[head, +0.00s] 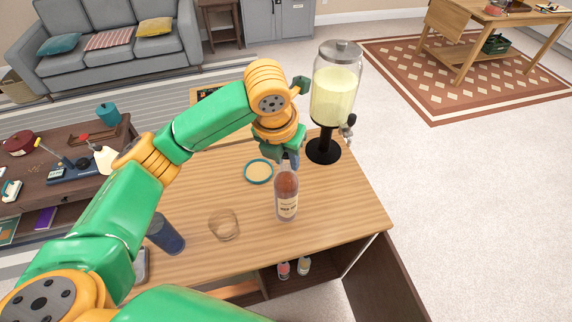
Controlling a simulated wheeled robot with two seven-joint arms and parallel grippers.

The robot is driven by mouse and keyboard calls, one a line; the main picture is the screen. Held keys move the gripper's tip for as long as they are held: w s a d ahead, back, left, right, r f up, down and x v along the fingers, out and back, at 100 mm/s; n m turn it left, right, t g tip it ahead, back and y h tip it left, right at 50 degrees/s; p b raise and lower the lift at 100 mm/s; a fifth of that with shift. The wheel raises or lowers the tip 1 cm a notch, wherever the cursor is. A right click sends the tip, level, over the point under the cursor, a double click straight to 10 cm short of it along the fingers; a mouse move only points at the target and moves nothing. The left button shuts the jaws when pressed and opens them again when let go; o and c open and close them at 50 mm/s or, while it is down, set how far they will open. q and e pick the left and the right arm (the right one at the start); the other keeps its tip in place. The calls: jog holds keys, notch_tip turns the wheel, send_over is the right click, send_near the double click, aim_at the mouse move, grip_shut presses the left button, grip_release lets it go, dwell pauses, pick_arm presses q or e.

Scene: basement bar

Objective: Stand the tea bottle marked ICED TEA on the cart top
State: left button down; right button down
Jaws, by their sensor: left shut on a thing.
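The tea bottle (287,197), reddish-brown with a pale label, is upright over the light wooden top (330,205) in the head view. The label print is too small to read surely. My left gripper (289,160) reaches down from above and is shut on the bottle at its neck, which the fingers hide. I cannot tell whether the bottle's base touches the wood. My right gripper is not in view.
A drink dispenser (336,90) on a black stand is behind the bottle. A teal-rimmed round coaster (258,171), a clear glass (224,225) and a dark blue cup (165,234) are to the left. Small bottles (284,270) stand on the shelf below. The top's right side is clear.

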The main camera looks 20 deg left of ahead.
aim_at(286, 182)
pick_arm(q)
jog(key=shift+w+a+f, duration=0.25)
jog(key=shift+w+f, duration=0.3)
jog(key=shift+f, duration=0.05)
jog(key=x, duration=0.1)
jog(key=p+x, duration=0.2)
jog(key=shift+s+a, duration=0.1)
jog(key=shift+s, duration=0.2)
jog(key=shift+f, duration=0.25)
jog(key=c, duration=0.6)
grip_release()
jog(key=shift+f, duration=0.1)
jog(key=shift+s, duration=0.1)
